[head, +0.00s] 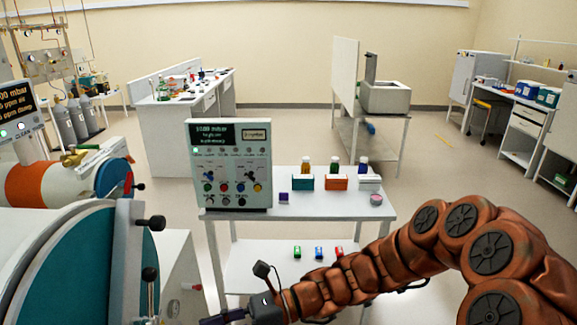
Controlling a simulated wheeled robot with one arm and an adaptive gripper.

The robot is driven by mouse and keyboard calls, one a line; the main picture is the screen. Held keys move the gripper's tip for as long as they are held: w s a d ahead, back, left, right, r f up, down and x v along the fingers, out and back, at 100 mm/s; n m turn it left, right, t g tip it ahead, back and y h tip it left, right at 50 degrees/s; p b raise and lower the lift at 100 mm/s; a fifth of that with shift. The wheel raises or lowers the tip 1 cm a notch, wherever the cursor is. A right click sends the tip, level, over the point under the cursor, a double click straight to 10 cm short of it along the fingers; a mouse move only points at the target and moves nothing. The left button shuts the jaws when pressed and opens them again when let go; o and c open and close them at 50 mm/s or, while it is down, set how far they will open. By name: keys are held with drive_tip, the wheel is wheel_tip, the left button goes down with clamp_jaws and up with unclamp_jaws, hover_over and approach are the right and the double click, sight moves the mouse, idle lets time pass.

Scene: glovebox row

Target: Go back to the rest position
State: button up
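My gripper (222,317) is at the bottom of the head view, left of centre. It is at the end of my brown, segmented arm, which reaches in from the lower right. Only part of its dark fingers shows at the bottom edge, so I cannot tell whether it is open or shut. It appears in front of a small white table (384,205), near a large teal round door (75,265) at the left.
On the table stand a control panel box (231,165), colored racks with bottles (334,182) and a small round container (376,199). Its lower shelf holds several small colored items (318,252). A sink stand (385,97) is behind. Open floor lies right of the table.

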drive_tip(key=s+d+f+n+h, duration=0.1)
drive_tip(key=s+d+n+h, duration=0.6)
drive_tip(key=s+d+n, duration=0.35)
drive_tip(key=s+d+n+t+h, duration=0.2)
drive_tip(key=d+n+h, duration=0.1)
drive_tip(key=d, duration=0.8)
drive_tip(key=s+d+n+t+h+b, duration=0.1)
drive_tip(key=d+h, duration=0.4)
drive_tip(key=d, duration=0.5)
drive_tip(key=shift+s+d+f+n+t+h, duration=0.35)
drive_tip(key=shift+s+n+t, duration=0.35)
drive_tip(key=shift+n, duration=0.55)
drive_tip(key=shift+f, duration=0.1)
